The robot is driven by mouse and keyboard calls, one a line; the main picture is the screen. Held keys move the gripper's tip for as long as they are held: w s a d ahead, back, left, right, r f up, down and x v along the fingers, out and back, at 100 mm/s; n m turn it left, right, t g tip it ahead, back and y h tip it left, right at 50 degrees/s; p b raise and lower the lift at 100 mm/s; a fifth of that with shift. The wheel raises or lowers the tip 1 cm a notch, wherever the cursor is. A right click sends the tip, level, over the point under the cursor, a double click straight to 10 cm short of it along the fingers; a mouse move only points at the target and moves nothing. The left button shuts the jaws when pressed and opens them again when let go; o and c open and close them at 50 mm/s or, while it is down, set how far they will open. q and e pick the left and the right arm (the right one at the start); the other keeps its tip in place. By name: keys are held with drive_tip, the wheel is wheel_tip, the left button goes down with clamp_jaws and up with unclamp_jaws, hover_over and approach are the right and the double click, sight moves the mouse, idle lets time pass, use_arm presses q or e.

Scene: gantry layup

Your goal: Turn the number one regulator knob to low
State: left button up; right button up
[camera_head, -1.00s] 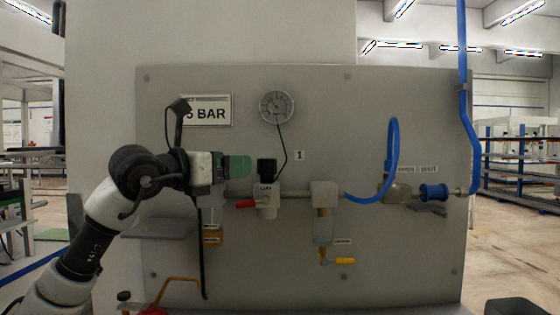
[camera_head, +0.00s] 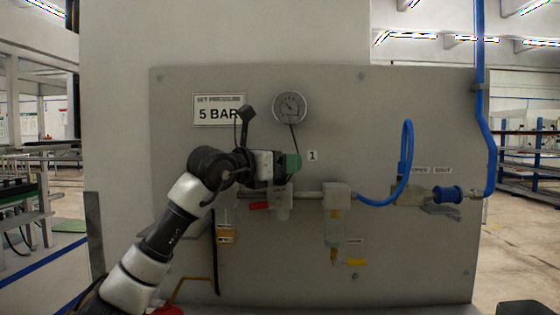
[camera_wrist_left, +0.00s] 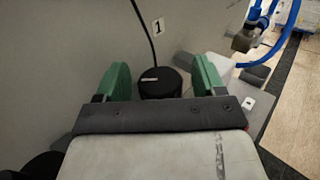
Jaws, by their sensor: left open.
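The number one regulator knob (camera_wrist_left: 160,82) is a black round knob with a faint pale mark on it. In the left wrist view it sits between the two green fingers of my left gripper (camera_wrist_left: 160,80), with gaps on both sides. In the head view my left gripper (camera_head: 290,163) covers the knob. The white regulator body (camera_head: 281,212) shows just below the gripper. The label "1" (camera_head: 312,155) is on the panel to the right, and it also shows in the left wrist view (camera_wrist_left: 158,26). The gauge (camera_head: 290,108) is above. My right gripper does not show.
The panel's lower right is clear.

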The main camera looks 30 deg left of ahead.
use_arm(q)
drive_tip(key=c, duration=0.9)
drive_tip(key=shift+c, duration=0.2)
drive_tip(key=shift+f+y, duration=0.1)
drive_tip(key=shift+y, duration=0.2)
